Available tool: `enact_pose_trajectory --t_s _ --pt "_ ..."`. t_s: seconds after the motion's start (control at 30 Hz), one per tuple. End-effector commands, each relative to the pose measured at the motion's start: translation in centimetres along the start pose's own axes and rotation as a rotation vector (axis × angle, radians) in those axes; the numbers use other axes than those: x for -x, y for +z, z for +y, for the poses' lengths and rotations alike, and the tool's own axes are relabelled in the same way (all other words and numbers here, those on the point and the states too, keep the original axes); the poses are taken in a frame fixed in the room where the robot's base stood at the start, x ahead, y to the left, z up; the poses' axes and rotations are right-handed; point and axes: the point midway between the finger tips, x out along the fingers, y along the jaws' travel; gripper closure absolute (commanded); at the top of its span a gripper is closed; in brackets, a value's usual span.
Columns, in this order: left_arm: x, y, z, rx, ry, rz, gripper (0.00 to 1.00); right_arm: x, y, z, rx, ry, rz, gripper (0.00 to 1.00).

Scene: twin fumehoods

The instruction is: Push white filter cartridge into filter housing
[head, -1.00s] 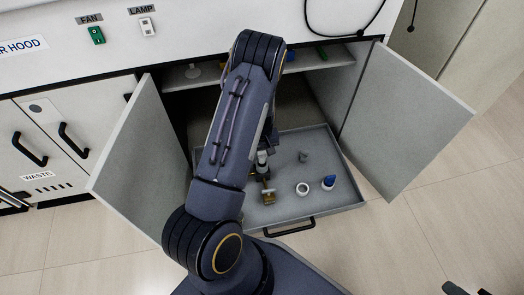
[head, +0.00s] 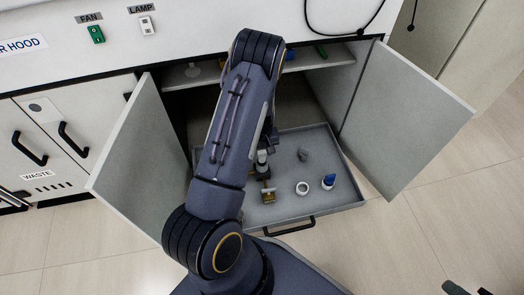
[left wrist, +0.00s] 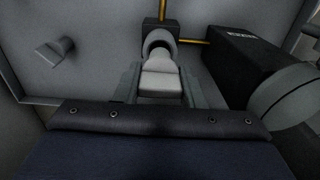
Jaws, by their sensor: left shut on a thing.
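My left gripper (left wrist: 160,88) is shut on the white filter cartridge (left wrist: 161,72), with a finger on each side of it. The cartridge points at the round mouth of the filter housing (left wrist: 147,36), its far end at or just inside the rim; how deep I cannot tell. The housing has brass pipes at its far end. In the head view my arm hides most of the left gripper (head: 269,146), low over the drawer tray. A pale part, perhaps the cartridge or housing, shows beside it. Dark tips at the bottom right may be my right gripper (head: 467,290).
The pulled-out tray (head: 345,199) also holds a white ring (head: 302,188), a blue-and-white part (head: 329,182) and a small grey piece (head: 304,155). A dark box (left wrist: 245,65) stands right of the housing. Open cabinet doors (head: 130,165) flank the tray.

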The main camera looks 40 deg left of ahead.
Motion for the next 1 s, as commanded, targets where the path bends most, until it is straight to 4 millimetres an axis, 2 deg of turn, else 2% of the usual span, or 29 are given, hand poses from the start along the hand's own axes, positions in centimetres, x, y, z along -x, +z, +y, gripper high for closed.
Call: enact_pose_trajectory --t_s 0.47,1.0 --pt "-0.1 0.0 0.0 0.0 0.0 0.0 0.86 0.0 0.0 0.0 0.0 0.0 0.0 0.69" --pt "-1.4 0.0 0.0 0.0 0.0 0.0 0.86 -0.9 0.4 0.4 0.0 0.0 0.0 0.69"
